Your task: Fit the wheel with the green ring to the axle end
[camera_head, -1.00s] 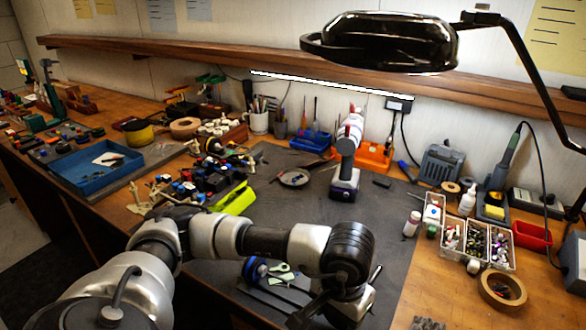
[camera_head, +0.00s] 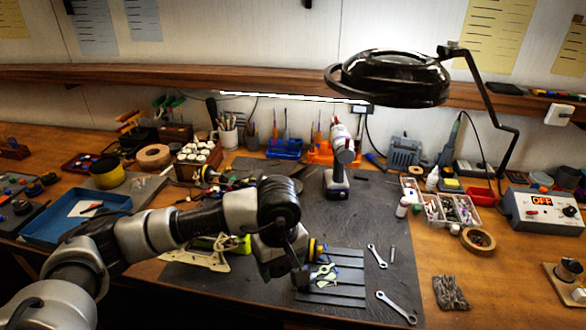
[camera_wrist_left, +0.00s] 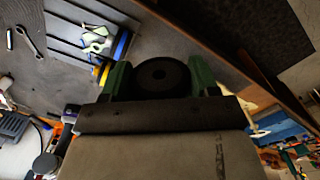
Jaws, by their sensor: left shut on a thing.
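My left gripper (camera_head: 297,268) is over the dark mat in the head view. No ring colour shows on this face. In the head view the held wheel is hidden by the gripper. A yellow-ringed wheel (camera_head: 316,248) stands at the slatted rack beside the gripper; a blue-ringed one (camera_wrist_left: 122,44) shows in the wrist view.
The dark slatted rack (camera_head: 345,292) lies right of the gripper. Wrenches (camera_head: 377,256) lie further right on the mat (camera_head: 400,215). A cordless driver (camera_head: 338,182) stands behind. A blue tray (camera_head: 75,215) is at left. The lamp (camera_head: 390,78) hangs above the bench.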

